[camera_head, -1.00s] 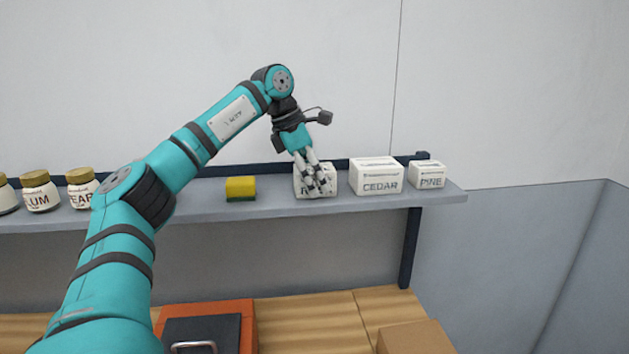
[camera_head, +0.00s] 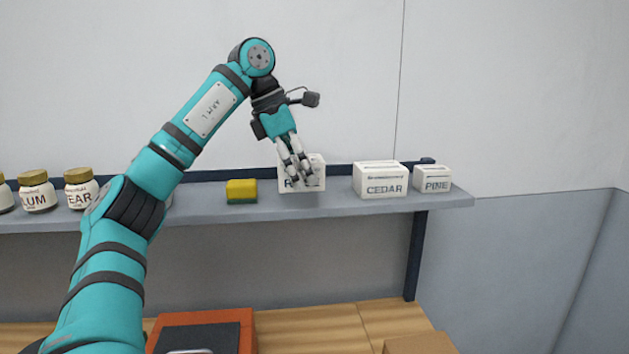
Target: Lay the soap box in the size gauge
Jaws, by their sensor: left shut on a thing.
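A white soap box (camera_head: 318,172), its lettering mostly covered and starting with what looks like R, is at the shelf's middle right. My left gripper (camera_head: 302,180) reaches down in front of it, with its fingers shut on it. The box appears slightly raised from the shelf, though its underside is hard to see. Two more white boxes, marked CEDAR (camera_head: 380,181) and PINE (camera_head: 433,179), stand to its right. I cannot make out a size gauge for certain. My right gripper is not in view.
The grey shelf (camera_head: 350,205) also carries a yellow and green sponge (camera_head: 241,191) and several gold-lidded jars (camera_head: 37,191) at left. Below, an orange case (camera_head: 248,328) with a dark top and a brown carton (camera_head: 420,344) sit on a wooden surface (camera_head: 320,330).

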